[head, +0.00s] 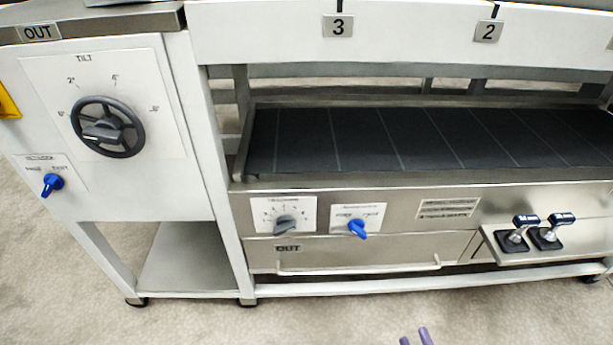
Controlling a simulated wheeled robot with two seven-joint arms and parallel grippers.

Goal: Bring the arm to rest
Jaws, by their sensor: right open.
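The purple fingertips of my right gripper (415,338) show at the bottom edge, right of the middle. They stand a little apart, open, with nothing seen between them. They appear over the carpet in front of the machine, apart from its front. The rest of that gripper and its arm are outside the picture. My left gripper is not in view. The roller sheeter (340,252) fills most of the head view, with a dark belt (370,140) across its middle.
A black tilt handwheel (108,127) and a blue knob (53,184) are at left. A grey dial (286,224), another blue knob (357,229) and a drawer handle (360,266) sit on the front. Two blue-topped levers (526,221) stick out at right. The carpet (250,325) in front looks clear.

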